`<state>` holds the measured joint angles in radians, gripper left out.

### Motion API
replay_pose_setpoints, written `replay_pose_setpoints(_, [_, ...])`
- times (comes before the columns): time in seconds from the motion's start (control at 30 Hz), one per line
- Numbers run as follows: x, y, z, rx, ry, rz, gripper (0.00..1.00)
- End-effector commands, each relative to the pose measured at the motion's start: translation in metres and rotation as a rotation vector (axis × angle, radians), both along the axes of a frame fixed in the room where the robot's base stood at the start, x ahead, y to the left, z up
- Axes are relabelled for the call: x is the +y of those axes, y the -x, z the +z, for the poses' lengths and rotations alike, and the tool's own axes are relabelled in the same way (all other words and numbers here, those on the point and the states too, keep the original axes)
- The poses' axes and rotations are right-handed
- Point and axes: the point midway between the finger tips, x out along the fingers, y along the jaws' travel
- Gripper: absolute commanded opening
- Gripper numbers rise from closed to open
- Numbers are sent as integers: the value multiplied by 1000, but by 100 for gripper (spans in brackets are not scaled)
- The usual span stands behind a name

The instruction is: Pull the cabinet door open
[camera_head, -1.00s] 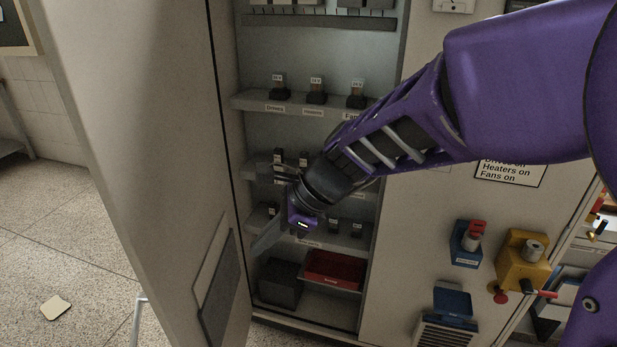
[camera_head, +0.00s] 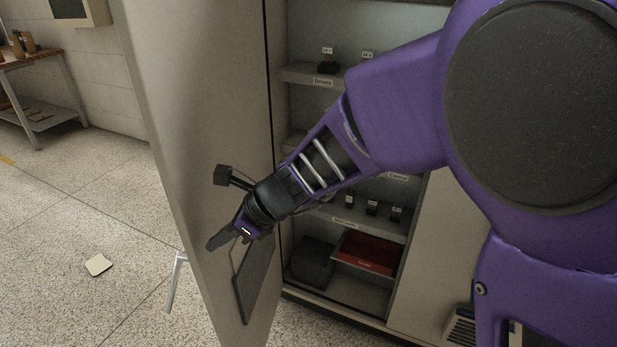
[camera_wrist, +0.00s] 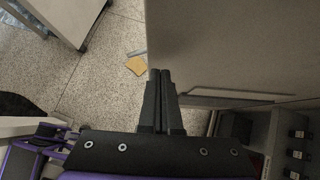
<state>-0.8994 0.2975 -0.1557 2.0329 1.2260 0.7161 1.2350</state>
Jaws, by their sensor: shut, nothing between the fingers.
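The cabinet door (camera_head: 200,110) stands swung out to the left, with its inner face toward me and the cabinet interior exposed. In the wrist view the door (camera_wrist: 235,45) fills the upper right. A pale metal handle (camera_head: 175,282) sticks out past its free edge. My gripper (camera_head: 210,245) is in front of the inner face, low and near the free edge. In the wrist view its two fingers (camera_wrist: 160,73) are together and empty, with the tips by the door's edge. I cannot tell whether they touch it. The cabinet (camera_head: 405,275) is partly hidden behind my arm.
A dark document pocket (camera_head: 254,283) is on the door's inner face, close to my gripper. Shelves (camera_head: 300,75) and a red tray (camera_head: 367,254) are inside. A pale paper piece (camera_head: 98,265) lies on the floor.

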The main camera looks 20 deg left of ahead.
Motion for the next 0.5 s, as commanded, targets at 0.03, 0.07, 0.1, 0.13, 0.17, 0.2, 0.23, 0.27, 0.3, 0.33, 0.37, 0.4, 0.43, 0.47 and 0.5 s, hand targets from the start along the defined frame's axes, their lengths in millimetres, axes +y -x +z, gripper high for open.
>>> replay_pose_setpoints(0.03, [5,1,-1,0,1,1,0])
replay_pose_setpoints(0.07, [8,1,0,-1,1,2,0])
replay_pose_setpoints(0.1, [10,2,0,0,1,1,0])
replay_pose_setpoints(0.13, [12,2,0,1,1,1,0])
replay_pose_setpoints(0.17, [13,2,0,1,1,1,0])
replay_pose_setpoints(0.2, [14,2,0,1,1,0,0])
replay_pose_setpoints(0.23, [14,2,0,1,1,-1,0])
replay_pose_setpoints(0.27, [14,2,0,1,1,-1,0])
replay_pose_setpoints(0.3, [14,2,0,1,1,-1,0])
replay_pose_setpoints(0.33, [14,2,0,1,1,-1,0])
replay_pose_setpoints(0.37, [14,2,0,1,1,-1,0])
replay_pose_setpoints(0.4, [14,2,0,1,1,-1,0])
replay_pose_setpoints(0.43, [14,2,0,1,1,-1,0])
replay_pose_setpoints(0.47, [14,2,0,1,1,-1,0])
replay_pose_setpoints(0.5, [14,2,0,1,1,-1,0])
